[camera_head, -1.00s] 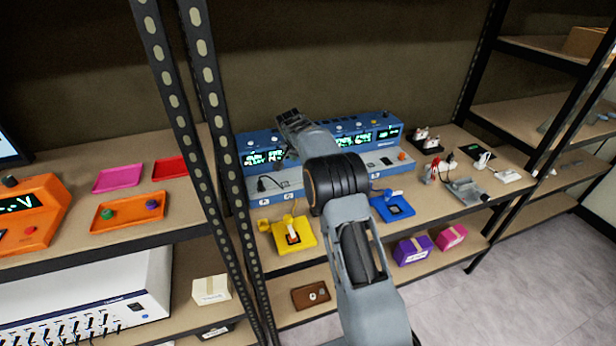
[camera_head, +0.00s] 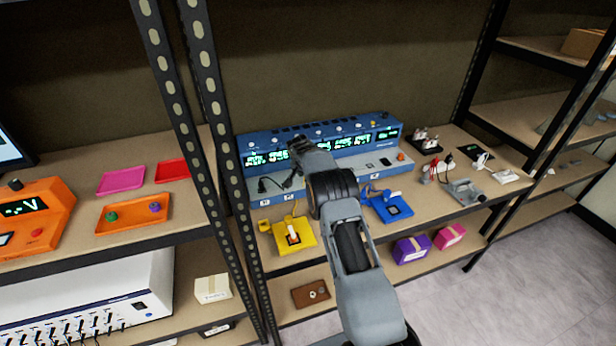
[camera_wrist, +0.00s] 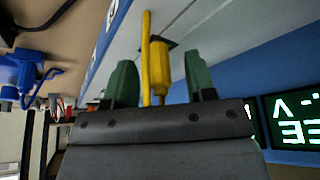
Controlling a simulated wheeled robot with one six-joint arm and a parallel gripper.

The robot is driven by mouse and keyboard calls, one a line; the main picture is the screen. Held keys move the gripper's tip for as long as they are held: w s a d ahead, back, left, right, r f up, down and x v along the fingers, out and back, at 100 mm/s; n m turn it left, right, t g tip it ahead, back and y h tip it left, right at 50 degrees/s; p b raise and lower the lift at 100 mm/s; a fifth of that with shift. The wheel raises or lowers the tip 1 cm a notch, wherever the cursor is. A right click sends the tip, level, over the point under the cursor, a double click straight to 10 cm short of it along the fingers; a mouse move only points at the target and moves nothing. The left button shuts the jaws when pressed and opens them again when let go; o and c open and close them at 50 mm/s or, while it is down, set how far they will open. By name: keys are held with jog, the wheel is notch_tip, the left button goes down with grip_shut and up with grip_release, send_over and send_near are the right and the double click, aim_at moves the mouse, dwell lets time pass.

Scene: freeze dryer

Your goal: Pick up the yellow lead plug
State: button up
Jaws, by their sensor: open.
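The yellow lead plug (camera_wrist: 162,72) shows in the wrist view, with a yellow lead (camera_wrist: 145,60) running beside it. Its narrow end meets a dark socket on the pale panel of the blue freeze dryer unit (camera_wrist: 272,65). My gripper (camera_wrist: 161,76) is open, with one green finger on each side of the plug. Gaps show between the plug and both fingers. In the head view my gripper (camera_head: 299,146) is in front of the blue unit (camera_head: 350,142), and my arm hides the plug there.
A yellow base (camera_head: 308,238) and a blue base (camera_head: 405,213) stand on the shelf (camera_head: 350,225) before the unit. Black shelf posts (camera_head: 213,130) stand at left. Small devices (camera_head: 465,190) sit at right.

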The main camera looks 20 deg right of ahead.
grip_shut()
dwell(0.5)
jog(key=shift+r+b, duration=0.3)
jog(key=shift+r, duration=0.25)
notch_tip(320, 180, up, 2)
jog(key=shift+r+b, duration=0.2)
jog(key=shift+b, duration=0.15)
jog(key=s+a+r+b, duration=0.1)
jog(key=s+r+b, duration=0.1)
jog(key=s+r, duration=0.2)
jog(key=s+a+r+b, duration=0.1)
jog(key=s+r, duration=0.4)
jog(key=s, duration=0.5)
jog(key=shift+r+b, duration=0.25)
jog(key=shift+b, duration=0.1)
